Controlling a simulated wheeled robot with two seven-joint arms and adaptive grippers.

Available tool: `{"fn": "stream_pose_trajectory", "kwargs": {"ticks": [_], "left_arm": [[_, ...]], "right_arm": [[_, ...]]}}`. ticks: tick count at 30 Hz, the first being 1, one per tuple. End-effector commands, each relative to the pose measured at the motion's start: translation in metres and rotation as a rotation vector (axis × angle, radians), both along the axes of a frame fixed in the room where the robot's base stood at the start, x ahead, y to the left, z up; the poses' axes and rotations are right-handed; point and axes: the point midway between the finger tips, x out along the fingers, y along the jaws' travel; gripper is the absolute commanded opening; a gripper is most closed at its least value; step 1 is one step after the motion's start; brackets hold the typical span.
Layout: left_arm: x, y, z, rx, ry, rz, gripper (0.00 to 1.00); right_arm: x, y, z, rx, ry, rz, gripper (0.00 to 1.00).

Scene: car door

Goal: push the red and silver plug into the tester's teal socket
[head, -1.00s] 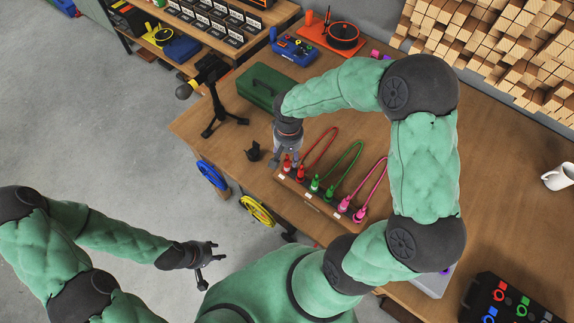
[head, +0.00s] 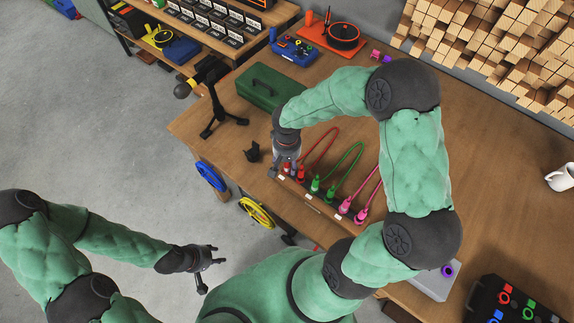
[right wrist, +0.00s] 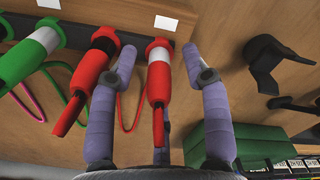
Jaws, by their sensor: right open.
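The red and silver plug (right wrist: 158,75) stands in a dark rack strip, its pale band near the rack, between the spread fingers of my right gripper (right wrist: 160,62). No firm contact shows. In the head view my right gripper (head: 287,163) is at the rack's left end, partly covering the red plugs. A second red plug (right wrist: 95,72) with a black band is just left of the gripper in the wrist view. My left gripper (head: 208,262) hangs over the floor, empty, its fingers apart. A black box (head: 505,303) with coloured sockets is at the bottom right; I cannot make out a teal one.
Green plugs (head: 322,188) and pink plugs (head: 353,212) stand along the rack, with looped cables behind. A black tripod stand (head: 219,120), a small black holder (head: 252,152) and a green toolbox (head: 272,87) are near.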

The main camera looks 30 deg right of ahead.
Motion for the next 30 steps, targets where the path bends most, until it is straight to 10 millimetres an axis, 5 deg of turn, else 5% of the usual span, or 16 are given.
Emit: {"fn": "stream_pose_trajectory", "kwargs": {"ticks": [4,9,23,30], "left_arm": [[0.000,0.000,0.000,0.000,0.000,0.000,0.40],[0.000,0.000,0.000,0.000,0.000,0.000,0.40],[0.000,0.000,0.001,0.000,0.000,0.000,0.40],[0.000,0.000,0.011,0.000,0.000,0.000,0.40]], "right_arm": [[0.000,0.000,0.000,0.000,0.000,0.000,0.45],[0.000,0.000,0.000,0.000,0.000,0.000,0.00],[0.000,0.000,0.002,0.000,0.000,0.000,0.00],[0.001,0.000,0.024,0.000,-0.003,0.000,0.00]]}}
